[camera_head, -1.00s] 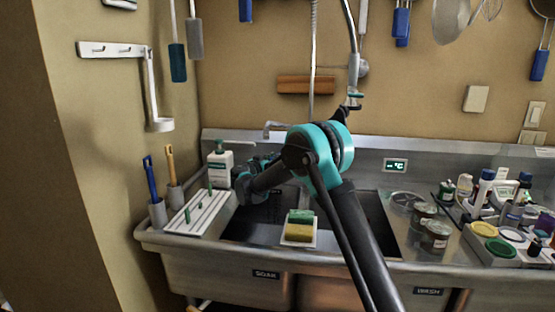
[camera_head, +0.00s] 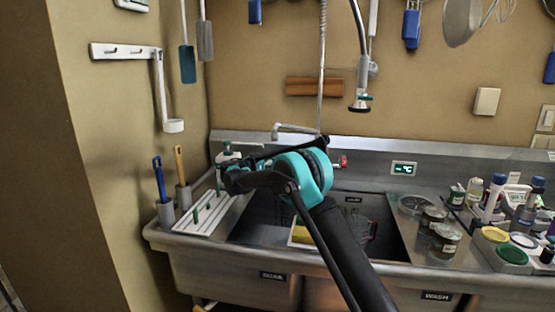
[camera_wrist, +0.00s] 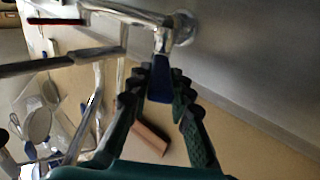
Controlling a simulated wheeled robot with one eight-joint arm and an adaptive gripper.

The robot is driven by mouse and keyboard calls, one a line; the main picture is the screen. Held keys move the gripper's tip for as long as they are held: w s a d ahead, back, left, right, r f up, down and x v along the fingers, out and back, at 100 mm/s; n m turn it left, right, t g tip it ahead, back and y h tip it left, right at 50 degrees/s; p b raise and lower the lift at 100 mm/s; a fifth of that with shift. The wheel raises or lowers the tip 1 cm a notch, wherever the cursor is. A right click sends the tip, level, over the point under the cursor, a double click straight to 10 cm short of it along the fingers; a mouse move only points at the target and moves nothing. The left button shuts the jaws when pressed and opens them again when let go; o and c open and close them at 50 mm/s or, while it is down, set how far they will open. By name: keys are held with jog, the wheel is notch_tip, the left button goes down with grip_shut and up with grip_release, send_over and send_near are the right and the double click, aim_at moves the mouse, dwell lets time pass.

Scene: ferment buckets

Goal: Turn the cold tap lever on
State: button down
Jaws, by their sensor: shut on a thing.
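In the wrist view, my gripper (camera_wrist: 162,78) is shut around the blue cold tap lever (camera_wrist: 159,90), with a dark green finger on each side. The lever's upper end meets the chrome tap body (camera_wrist: 163,40) by the steel back panel. In the head view, the chrome tap spout (camera_head: 295,128) shows above my arm. My arm hides the blue lever there, and I cannot make out my fingertips. The red lever (camera_head: 343,162) stands to the right of the spout and also shows in the wrist view (camera_wrist: 55,22).
A spray hose head (camera_head: 360,104) hangs right of the spout. The sink basin (camera_head: 375,215) lies below, with a yellow sponge (camera_head: 301,232) partly behind my arm. Brush holders (camera_head: 166,214) stand at the left; jars and bottles crowd the right. A wooden block (camera_head: 315,86) is on the wall.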

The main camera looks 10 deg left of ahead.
jog(key=c, duration=1.4)
grip_release()
jog(key=shift+o, duration=0.2)
jog(key=shift+a, duration=0.1)
jog(key=v, duration=1.2)
